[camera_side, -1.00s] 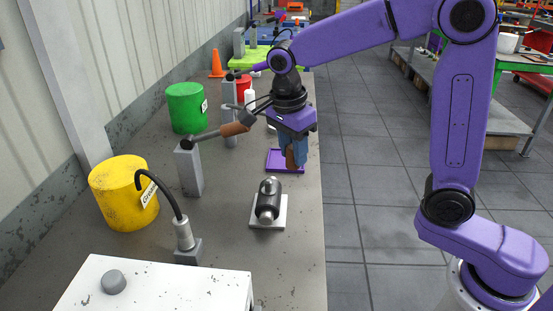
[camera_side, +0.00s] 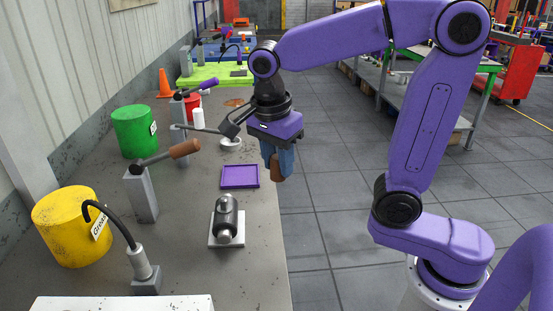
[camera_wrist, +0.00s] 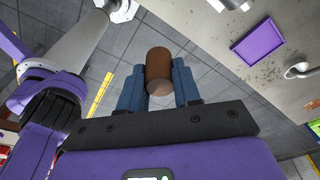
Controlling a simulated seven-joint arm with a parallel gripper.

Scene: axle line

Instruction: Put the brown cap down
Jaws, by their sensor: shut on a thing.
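The brown cap (camera_wrist: 158,65) is a short brown cylinder held between the two blue fingers of my gripper (camera_wrist: 158,82) in the wrist view. My gripper is shut on it. In the side view the cap (camera_side: 277,166) shows below the fingers of my gripper (camera_side: 278,158), off the right edge of the table in the picture. A shallow purple tray (camera_side: 239,187) lies on the table to the left of my gripper. The tray (camera_wrist: 257,42) is empty and at the upper right in the wrist view.
A dark metal cylinder (camera_side: 226,215) sits on a light plate in front of the tray. Posts with lever handles (camera_side: 142,195), a yellow bucket (camera_side: 68,228) and a green bucket (camera_side: 135,132) stand along the left.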

